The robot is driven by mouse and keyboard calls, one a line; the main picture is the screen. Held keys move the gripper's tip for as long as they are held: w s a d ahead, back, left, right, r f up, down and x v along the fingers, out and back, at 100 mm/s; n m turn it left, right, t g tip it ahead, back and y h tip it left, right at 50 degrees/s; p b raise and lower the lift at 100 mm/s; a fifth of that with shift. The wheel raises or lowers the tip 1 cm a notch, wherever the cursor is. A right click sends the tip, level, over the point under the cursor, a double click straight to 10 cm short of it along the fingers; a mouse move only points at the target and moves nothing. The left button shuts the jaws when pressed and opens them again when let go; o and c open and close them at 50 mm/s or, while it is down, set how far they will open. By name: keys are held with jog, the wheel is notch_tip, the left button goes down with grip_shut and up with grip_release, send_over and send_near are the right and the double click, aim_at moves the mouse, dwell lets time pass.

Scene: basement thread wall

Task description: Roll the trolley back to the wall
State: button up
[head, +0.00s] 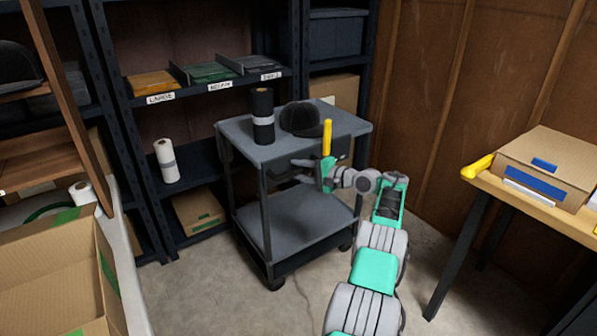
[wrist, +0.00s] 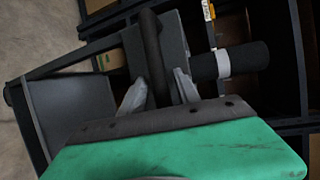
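The grey two-shelf trolley (head: 295,144) stands on wheels in front of the dark shelving. A black roll with a white band (head: 263,116) and a black cap (head: 300,119) are on its top shelf. My gripper (head: 298,171) is at the trolley's near side, below the top shelf. In the wrist view, my two grey fingers (wrist: 158,88) are apart, on either side of the dark handle bar (wrist: 151,45). A gap shows beside the bar, so they do not look closed on it. The black roll also shows there (wrist: 249,57).
Shelving (head: 205,115) with labelled trays stands behind the trolley. A wooden wall (head: 430,90) is at the right. A table (head: 520,205) with a cardboard box (head: 550,160) stands at right. An open carton (head: 60,280) is at lower left. Bare floor (head: 210,295) lies in front.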

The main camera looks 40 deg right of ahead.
jog(key=shift+r, duration=0.1)
jog(key=p+v, duration=0.1)
jog(key=v, duration=0.7)
